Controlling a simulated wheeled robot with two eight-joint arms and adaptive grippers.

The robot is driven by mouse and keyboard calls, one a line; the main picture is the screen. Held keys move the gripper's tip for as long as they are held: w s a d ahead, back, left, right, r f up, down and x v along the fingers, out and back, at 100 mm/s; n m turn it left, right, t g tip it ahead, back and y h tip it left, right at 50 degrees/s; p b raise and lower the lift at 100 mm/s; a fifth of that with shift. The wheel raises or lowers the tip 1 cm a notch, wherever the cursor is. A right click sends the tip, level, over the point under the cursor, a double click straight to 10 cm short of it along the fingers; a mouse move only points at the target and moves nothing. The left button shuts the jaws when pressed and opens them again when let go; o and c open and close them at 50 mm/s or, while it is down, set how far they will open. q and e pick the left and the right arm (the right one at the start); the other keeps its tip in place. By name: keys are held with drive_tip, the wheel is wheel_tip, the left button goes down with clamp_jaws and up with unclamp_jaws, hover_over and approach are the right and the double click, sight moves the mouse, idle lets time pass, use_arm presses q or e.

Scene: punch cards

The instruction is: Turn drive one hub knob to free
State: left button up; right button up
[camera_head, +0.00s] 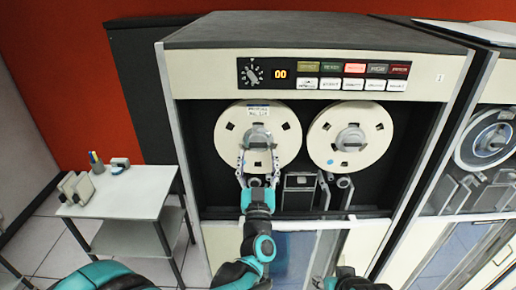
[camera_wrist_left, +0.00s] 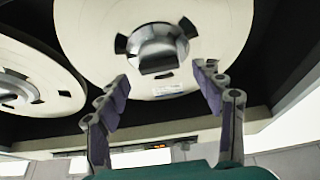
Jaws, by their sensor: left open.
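The tape drive (camera_head: 190,75) faces me, with two cream reels behind its opening. The left reel (camera_head: 230,125) has a grey hub knob (camera_head: 258,133) at its centre, with a white label above it. My left gripper (camera_head: 258,153) is open in front of the lower part of this reel, its fingers apart just below the knob. In the wrist view the knob (camera_wrist_left: 156,44) stands out from the reel (camera_wrist_left: 220,30), beyond the spread fingertips (camera_wrist_left: 164,72). Nothing is between the fingers. Contact with the knob cannot be made out. Of my right arm, only dark and teal parts show at the bottom edge.
The right reel (camera_head: 375,125) has its own hub (camera_head: 350,138). A panel above shows an orange 00 display (camera_head: 280,74), a small dial (camera_head: 252,73) and rows of buttons. Another drive (camera_head: 488,150) stands at right. A small table (camera_head: 125,195) with several items stands at left.

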sight(258, 145)
use_arm(q)
drive_tip(key=shift+x, duration=1.1)
drive_tip(key=shift+w+r, duration=0.1)
drive_tip(key=shift+c, duration=0.3)
drive_tip(key=c, duration=1.1)
